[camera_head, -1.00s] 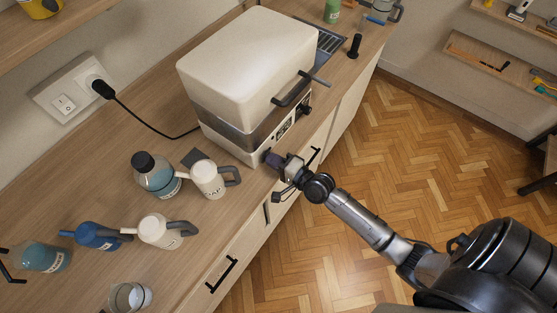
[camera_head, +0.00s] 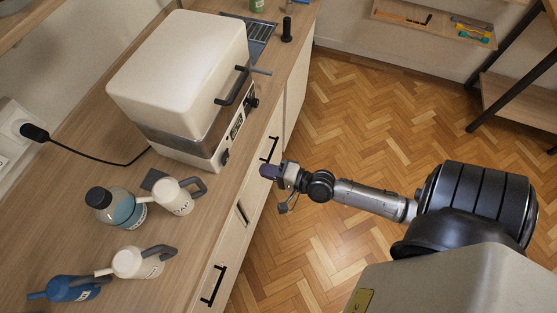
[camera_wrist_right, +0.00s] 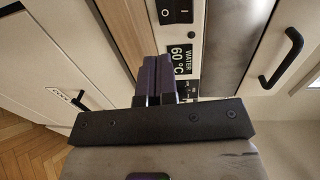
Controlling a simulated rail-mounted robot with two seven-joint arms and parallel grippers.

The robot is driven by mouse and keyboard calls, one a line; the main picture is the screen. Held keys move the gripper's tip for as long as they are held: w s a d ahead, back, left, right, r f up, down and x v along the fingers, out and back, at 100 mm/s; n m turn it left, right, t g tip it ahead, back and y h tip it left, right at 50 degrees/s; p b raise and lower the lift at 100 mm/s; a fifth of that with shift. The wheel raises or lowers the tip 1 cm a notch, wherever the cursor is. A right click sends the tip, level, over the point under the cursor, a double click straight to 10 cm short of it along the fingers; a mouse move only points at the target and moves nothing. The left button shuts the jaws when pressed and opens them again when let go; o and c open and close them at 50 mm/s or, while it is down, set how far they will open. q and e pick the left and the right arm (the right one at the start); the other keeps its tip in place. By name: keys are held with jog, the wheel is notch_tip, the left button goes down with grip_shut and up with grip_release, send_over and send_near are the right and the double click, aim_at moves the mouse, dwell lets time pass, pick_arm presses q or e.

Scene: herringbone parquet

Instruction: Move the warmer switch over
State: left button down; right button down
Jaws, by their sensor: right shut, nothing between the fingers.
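The warmer (camera_head: 185,65) is a cream box with a lid and a grey band, standing on the wooden counter. Its front panel carries dark knobs and labels. In the right wrist view, a black rocker switch (camera_wrist_right: 175,11) marked O and I sits on the panel beside a "WATER 60°C" label (camera_wrist_right: 182,60). I cannot tell which side of the switch is pressed. My right gripper (camera_head: 268,171) is shut and empty, in front of the counter edge and apart from the panel. Its fingers (camera_wrist_right: 159,75) also show in the wrist view, overlapping the label. My left gripper is out of view.
Drawer handles (camera_head: 214,285) stick out below. The parquet floor (camera_head: 350,115) is clear.

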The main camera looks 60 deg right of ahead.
jog(key=shift+v, duration=1.7)
jog(key=shift+f, duration=0.1)
